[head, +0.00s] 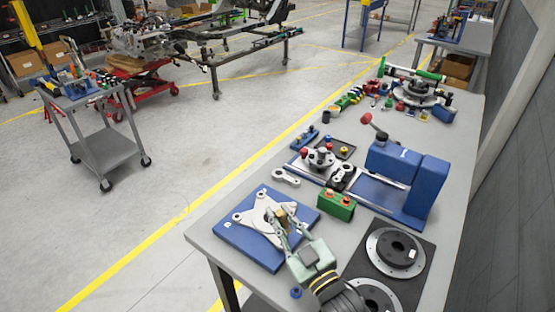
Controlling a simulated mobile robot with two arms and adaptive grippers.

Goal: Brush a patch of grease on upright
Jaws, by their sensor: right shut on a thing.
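The upright appears to be the pale, flat, several-armed metal part (258,208) lying on a blue plate (240,238) at the near left end of the bench. My right gripper (283,220) reaches in from the bottom and is over the right side of this part. It is shut on a small tan and dark thing, which looks like the brush (282,211). The fingers hide much of the brush and some of the part. I cannot tell whether the brush touches the part, and no grease is clear to see. My left gripper is not in view.
A green block (336,206) stands just right of the blue plate. Behind it are a blue press (405,178) and a fixture with red knobs (318,157). Black discs (394,250) lie on a dark mat at right. The bench's left edge is close to the plate.

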